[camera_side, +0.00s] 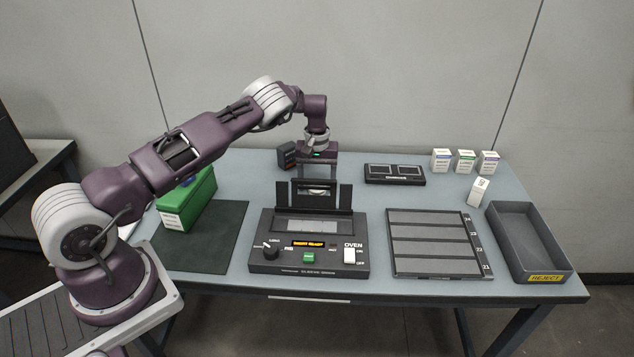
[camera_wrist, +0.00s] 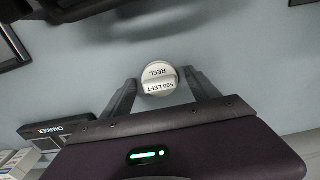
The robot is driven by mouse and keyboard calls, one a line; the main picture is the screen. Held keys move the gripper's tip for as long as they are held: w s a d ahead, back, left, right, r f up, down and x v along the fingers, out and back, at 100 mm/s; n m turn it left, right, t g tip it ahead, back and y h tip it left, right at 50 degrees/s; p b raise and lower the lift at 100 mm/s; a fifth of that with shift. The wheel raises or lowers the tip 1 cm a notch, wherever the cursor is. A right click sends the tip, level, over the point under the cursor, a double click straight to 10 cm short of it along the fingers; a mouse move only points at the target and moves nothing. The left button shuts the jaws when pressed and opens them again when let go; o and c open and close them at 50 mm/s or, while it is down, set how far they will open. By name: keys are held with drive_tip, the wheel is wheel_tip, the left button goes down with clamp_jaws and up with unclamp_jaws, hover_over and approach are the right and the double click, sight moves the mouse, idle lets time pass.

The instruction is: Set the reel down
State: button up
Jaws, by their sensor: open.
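The reel (camera_wrist: 158,72) is a white round piece marked "REEL" and "500 LEFT", seen from above in the wrist view. It lies between the two fingers of my gripper (camera_wrist: 161,86), which are spread apart with the reel in the gap. Whether a finger touches it is hard to tell. In the side view my gripper (camera_side: 318,165) points down at the back of the table, behind the oven.
The oven (camera_side: 309,255) with its raised lid stands in front of my gripper. The charger (camera_side: 395,174) is to the right and a dark box (camera_side: 287,155) close on the left. A green case (camera_side: 187,200), a slotted tray (camera_side: 435,243), small white boxes (camera_side: 464,160) and the reject bin (camera_side: 530,240) stand farther off.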

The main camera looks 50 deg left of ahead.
drive_tip(key=s+d+r+t+h, duration=0.1)
drive_tip(key=s+d+r, duration=0.2)
drive_tip(key=r, duration=1.1)
drive_tip(key=s+d+r+t, duration=0.1)
drive_tip(key=s+d+r, duration=0.1)
drive_tip(key=r, duration=1.2)
drive_tip(key=s+d+r+m+t, duration=0.1)
drive_tip(key=s+d+r+m, duration=0.2)
drive_tip(key=s+d+r, duration=0.55)
drive_tip(key=s+d+f+m+t, duration=0.1)
drive_tip(key=s+d+m, duration=0.2)
drive_tip(key=s, duration=0.9)
drive_tip(key=s+d+f+m+t+y, duration=0.1)
drive_tip(key=s+d+m, duration=0.2)
drive_tip(key=s, duration=1)
drive_tip(key=shift+s+d+t, duration=0.15)
drive_tip(key=shift+s+t, duration=0.15)
